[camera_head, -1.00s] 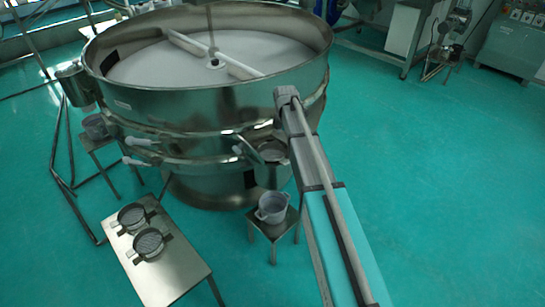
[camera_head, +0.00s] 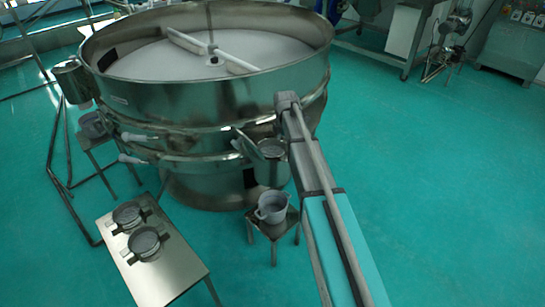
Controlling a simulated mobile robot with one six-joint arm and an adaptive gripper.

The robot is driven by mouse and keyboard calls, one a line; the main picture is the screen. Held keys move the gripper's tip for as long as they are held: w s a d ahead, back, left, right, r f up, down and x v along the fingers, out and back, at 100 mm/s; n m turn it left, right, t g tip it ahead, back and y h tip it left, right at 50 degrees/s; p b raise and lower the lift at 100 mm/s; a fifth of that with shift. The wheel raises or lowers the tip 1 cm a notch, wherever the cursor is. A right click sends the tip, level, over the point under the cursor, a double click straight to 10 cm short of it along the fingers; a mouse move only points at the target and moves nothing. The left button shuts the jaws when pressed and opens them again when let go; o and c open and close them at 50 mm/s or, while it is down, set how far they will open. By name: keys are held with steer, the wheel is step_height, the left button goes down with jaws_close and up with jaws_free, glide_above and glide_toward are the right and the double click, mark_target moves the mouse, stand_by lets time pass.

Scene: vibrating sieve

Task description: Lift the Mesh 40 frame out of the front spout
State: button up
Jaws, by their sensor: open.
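The front spout (camera_head: 272,170) sticks out of the lower front of the big round steel sieve (camera_head: 215,110). A flap (camera_head: 249,144) stands tilted at its left. A small round grey shape (camera_head: 271,147) shows in the spout's mouth, partly behind my arm. I cannot read a label on it, so I cannot tell if it is the Mesh 40 frame. My arm runs from the bottom right up to the sieve's front wall, just right of the spout. My gripper is not visible; the arm or the sieve hides it.
A steel table (camera_head: 165,270) at lower left bears two round mesh frames (camera_head: 128,215) (camera_head: 145,243) with side handles. A grey pot (camera_head: 272,207) stands on a stool (camera_head: 272,232) below the spout. Another stool (camera_head: 92,140) stands left. The green floor at right is clear.

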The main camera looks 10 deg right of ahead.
mark_target(284, 158)
steer(key=shift+f+b, duration=1.45)
steer(key=shift+f, duration=0.35)
steer(key=shift+f+b, duration=2.6)
steer(key=shift+s, duration=0.1)
steer(key=c, duration=1.3)
